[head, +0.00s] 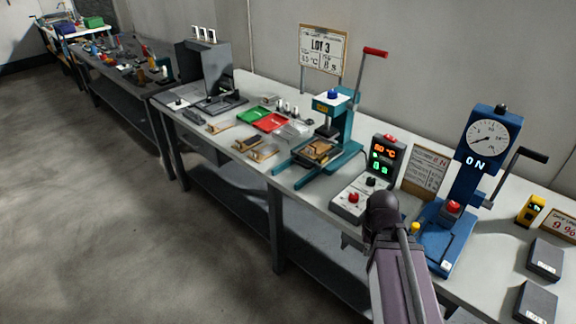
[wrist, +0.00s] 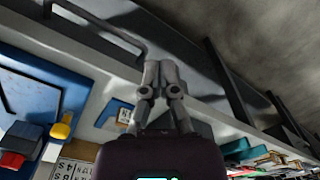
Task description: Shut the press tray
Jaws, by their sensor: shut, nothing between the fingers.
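The teal press (head: 341,118) stands on the long bench, with a red-tipped lever raised at its right. Its brown press tray (head: 318,152) sits low at the front, over teal rails that reach towards the bench's front edge. The tray appears drawn out from under the press head; how far is hard to tell. In the wrist view my gripper (wrist: 161,68) is shut and empty. The tray cannot be made out in that view.
A control box (head: 353,203) with red and green digits stands right of the press. A blue gauge stand (head: 462,195) is beyond my arm. Green and red trays (head: 270,122) and wooden pieces (head: 256,150) lie left of the press. The floor before the bench is clear.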

